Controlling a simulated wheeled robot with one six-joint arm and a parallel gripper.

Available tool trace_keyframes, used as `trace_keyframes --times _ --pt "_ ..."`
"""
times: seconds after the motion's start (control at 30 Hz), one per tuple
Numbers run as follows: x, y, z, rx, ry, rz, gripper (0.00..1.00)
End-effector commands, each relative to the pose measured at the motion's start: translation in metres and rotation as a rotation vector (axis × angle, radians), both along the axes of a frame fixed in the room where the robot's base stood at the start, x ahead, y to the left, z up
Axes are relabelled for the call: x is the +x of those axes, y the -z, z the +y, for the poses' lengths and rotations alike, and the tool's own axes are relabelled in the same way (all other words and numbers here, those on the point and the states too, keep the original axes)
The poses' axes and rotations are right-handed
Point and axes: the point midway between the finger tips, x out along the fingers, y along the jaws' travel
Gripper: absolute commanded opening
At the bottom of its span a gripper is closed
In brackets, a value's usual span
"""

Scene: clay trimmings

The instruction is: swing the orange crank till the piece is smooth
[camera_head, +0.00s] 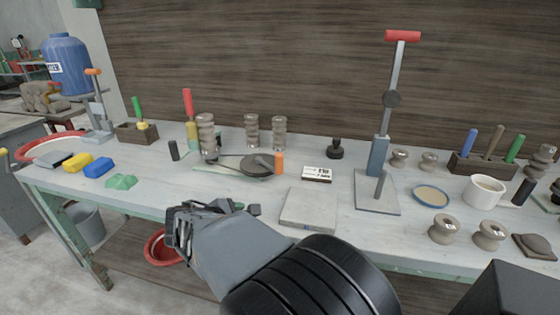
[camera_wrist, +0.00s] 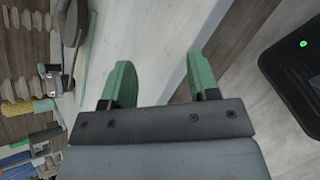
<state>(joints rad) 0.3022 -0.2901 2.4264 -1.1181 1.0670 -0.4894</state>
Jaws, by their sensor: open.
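The orange crank grip (camera_head: 279,163) stands upright in the head view, at the right end of a short arm by a dark round disc (camera_head: 254,167). The disc is on a pale green base (camera_head: 212,171) on the bench. A tall ribbed clay piece (camera_head: 206,135) stands at the left of the disc; its smoothness is too small to judge. My gripper (camera_head: 228,207) is nearer the bench's front edge, in front of the crank and apart from it. In the wrist view my gripper (camera_wrist: 160,68) has its green fingers apart with nothing between them.
A pale square slab (camera_head: 309,208) lies right of my gripper, with a small labelled box (camera_head: 317,174) behind. A red-handled lever stand (camera_head: 378,160) rises further right. Two ribbed clay pieces stand behind the disc. Yellow (camera_head: 77,162) and blue (camera_head: 98,167) blocks lie left.

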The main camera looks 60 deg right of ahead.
Motion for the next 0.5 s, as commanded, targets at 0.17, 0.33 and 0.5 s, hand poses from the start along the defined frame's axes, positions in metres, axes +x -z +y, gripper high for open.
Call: trace_keyframes --times 0.17,0.33,0.5 --pt "0.001 -0.025 -0.052 -0.273 -0.135 0.313 0.55" --pt "0.009 -0.047 -0.079 -0.459 -0.225 0.547 0.55" --pt "0.015 -0.059 -0.092 -0.557 -0.269 0.673 0.55"
